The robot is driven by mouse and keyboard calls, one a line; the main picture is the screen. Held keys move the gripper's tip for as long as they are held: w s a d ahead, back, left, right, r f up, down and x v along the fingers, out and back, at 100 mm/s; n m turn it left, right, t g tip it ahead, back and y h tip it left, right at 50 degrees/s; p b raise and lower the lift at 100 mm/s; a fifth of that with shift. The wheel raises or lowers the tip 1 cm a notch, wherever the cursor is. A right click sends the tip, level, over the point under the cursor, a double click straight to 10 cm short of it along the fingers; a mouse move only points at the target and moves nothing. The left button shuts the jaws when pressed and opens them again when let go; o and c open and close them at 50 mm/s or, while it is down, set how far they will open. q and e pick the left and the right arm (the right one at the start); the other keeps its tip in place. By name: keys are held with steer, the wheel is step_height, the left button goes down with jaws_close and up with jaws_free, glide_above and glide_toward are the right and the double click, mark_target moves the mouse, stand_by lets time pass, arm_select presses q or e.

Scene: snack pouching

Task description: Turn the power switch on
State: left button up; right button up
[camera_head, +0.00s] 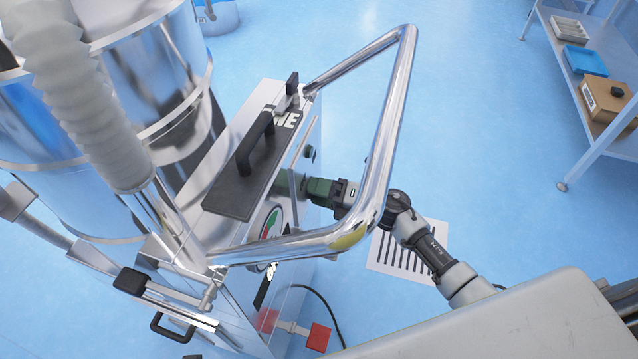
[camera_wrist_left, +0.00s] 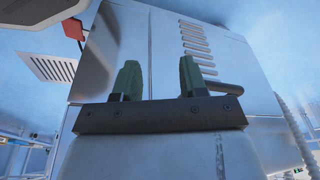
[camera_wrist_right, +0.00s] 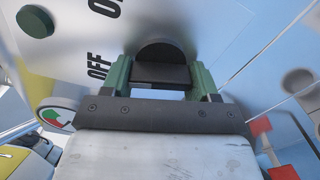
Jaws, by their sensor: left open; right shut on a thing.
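The black power switch (camera_wrist_right: 160,72), a round knob with a raised bar, sits on the machine's metal panel in the right wrist view. The word OFF and part of another label beginning with O are printed to its left. The green fingers of my right gripper (camera_wrist_right: 161,66) are shut on the bar, one on each side. In the head view my right gripper (camera_head: 290,184) reaches the machine's side beneath the chrome rail, and the switch is hidden there. My left gripper (camera_wrist_left: 160,75) is open and empty, facing a metal casing with slots; I cannot make it out in the head view.
A bent chrome rail (camera_head: 392,110) passes over my right arm. The machine's top carries a black handle (camera_head: 250,148). A red block (camera_head: 318,337) sticks out low on the machine.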

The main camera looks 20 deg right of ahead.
steer(key=m+p, duration=0.2)
steer(key=m, duration=0.1)
steer(key=m+p, duration=0.1)
steer(key=shift+r+m, duration=0.25)
steer(key=shift+m, duration=0.05)
steer(key=m+p, duration=0.3)
steer(key=m, duration=0.3)
steer(key=shift+p, duration=0.3)
steer(key=shift+m, duration=0.5)
arm_select(q)
steer(key=s+a+f+g, duration=0.1)
steer(key=s+a+f, duration=0.2)
steer(key=s+f, duration=1.1)
steer(key=s, duration=0.4)
steer(key=shift+g, duration=0.3)
arm_select(e)
steer(key=shift+m, duration=0.3)
arm_select(q)
steer(key=shift+s+a+p, duration=0.1)
steer(key=shift+p, duration=0.2)
arm_select(e)
steer(key=o, duration=0.9)
